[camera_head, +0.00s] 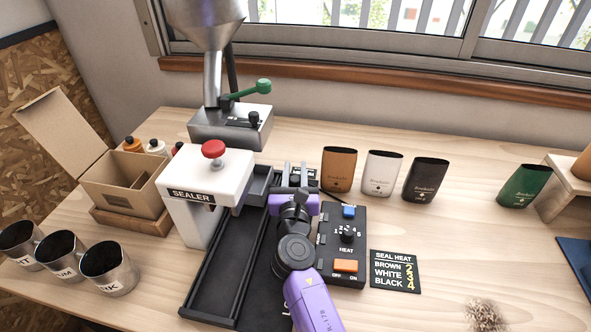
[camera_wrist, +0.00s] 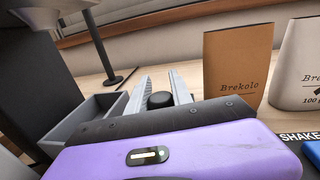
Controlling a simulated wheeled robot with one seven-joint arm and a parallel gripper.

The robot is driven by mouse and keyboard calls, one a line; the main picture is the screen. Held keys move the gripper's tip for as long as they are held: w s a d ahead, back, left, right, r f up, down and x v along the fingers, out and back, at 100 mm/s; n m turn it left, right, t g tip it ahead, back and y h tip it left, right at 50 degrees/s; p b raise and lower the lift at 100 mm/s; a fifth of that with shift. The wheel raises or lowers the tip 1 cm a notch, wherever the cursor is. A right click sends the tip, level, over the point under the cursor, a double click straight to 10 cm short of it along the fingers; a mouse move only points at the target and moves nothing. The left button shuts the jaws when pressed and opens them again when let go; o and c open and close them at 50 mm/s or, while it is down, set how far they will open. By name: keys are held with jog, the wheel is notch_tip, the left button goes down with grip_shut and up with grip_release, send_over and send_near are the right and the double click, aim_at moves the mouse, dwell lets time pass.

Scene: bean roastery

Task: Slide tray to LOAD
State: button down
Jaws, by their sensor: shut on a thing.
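The grey tray (camera_head: 259,189) sits at the far end of the dark track (camera_head: 208,305), beside the white sealer (camera_head: 205,178). The tray's open box also shows at the left of the wrist view (camera_wrist: 93,118). My gripper (camera_head: 288,172) is at the tray's right side, low over the track. In the wrist view my gripper (camera_wrist: 158,88) has its two pale fingers on either side of a round black knob (camera_wrist: 160,100) and is shut on it. The join between knob and tray is hidden. A white marking by the track's front is mostly hidden by my arm; I cannot read it.
The heat control box (camera_head: 343,245) stands close to the right of my gripper. Brown (camera_head: 339,168), white (camera_head: 382,172) and black (camera_head: 425,178) pouches stand behind it. Steel cups (camera_head: 108,266) and a cardboard box (camera_head: 125,180) are at the left. The track's front part is empty.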

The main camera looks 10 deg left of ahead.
jog(key=s+p, duration=0.2)
jog(key=s, duration=0.6)
jog(key=s+p, duration=0.2)
jog(key=s, duration=0.7)
jog(key=s+p, duration=0.3)
jog(key=s, duration=0.5)
jog(key=shift+s+a, duration=0.35)
jog(key=shift+a, duration=0.05)
jog(key=shift+s, duration=0.25)
jog(key=shift+f, duration=0.1)
jog(key=c, duration=1.1)
grip_release()
jog(key=shift+c, duration=0.2)
jog(key=shift+s, duration=0.15)
jog(key=s, duration=0.5)
jog(key=s+d+b, duration=0.1)
jog(key=s, duration=0.1)
jog(key=shift+s, duration=0.3)
